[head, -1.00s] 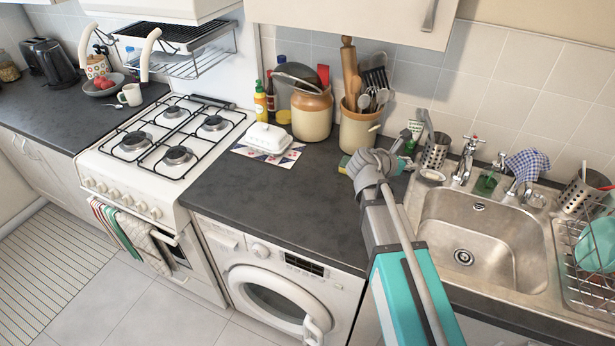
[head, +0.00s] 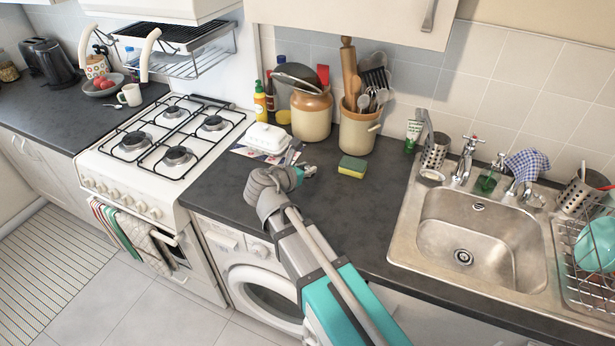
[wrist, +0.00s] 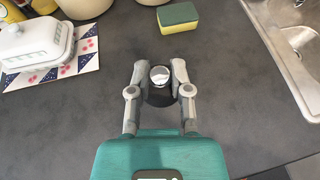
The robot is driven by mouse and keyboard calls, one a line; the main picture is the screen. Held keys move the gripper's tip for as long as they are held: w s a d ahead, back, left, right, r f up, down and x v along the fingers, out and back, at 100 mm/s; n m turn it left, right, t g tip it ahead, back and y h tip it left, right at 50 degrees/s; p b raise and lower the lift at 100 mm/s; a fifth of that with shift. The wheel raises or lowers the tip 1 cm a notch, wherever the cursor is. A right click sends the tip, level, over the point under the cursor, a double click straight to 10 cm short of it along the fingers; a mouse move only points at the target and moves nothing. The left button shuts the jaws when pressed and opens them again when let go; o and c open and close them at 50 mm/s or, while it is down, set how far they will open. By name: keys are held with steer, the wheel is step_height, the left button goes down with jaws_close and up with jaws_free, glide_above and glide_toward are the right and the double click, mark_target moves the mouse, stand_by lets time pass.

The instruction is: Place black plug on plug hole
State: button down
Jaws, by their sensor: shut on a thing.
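My gripper (head: 300,161) is over the dark worktop, left of the sink and in front of the butter dish. In the wrist view, the gripper (wrist: 161,72) is shut on the black plug (wrist: 160,97), a dark round piece with a shiny silver top between the fingers. The plug cannot be made out clearly in the head view. The plug hole (head: 463,257) is a round metal drain in the floor of the steel sink (head: 436,232), far to the right of my gripper. It shows uncovered.
A green and yellow sponge (head: 352,167) lies on the worktop right of my gripper. A white butter dish (head: 268,137) and utensil crock (head: 357,130) stand behind. Taps (head: 467,160) rise at the sink's back edge. A dish rack (head: 590,265) is right of it.

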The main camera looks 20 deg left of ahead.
steer(key=shift+s+a+y, duration=0.3)
steer(key=shift+s+a, duration=0.4)
steer(key=shift+a, duration=0.25)
steer(key=shift+w+f, duration=0.1)
steer(key=w+a+f+b, duration=0.1)
steer(key=w+f+b, duration=0.2)
steer(key=w, duration=0.1)
steer(key=w+a+f+b, duration=0.1)
steer(key=w+f+b, duration=0.2)
steer(key=w, duration=0.1)
steer(key=w+f+b, duration=0.3)
steer(key=w, duration=0.1)
steer(key=shift+w+a, duration=0.35)
steer(key=shift+a, duration=0.05)
steer(key=shift+r, duration=0.1)
steer(key=shift+w+a+f+b, duration=0.15)
steer(key=shift+w+f+b, duration=0.3)
steer(key=shift+f+b, duration=1.6)
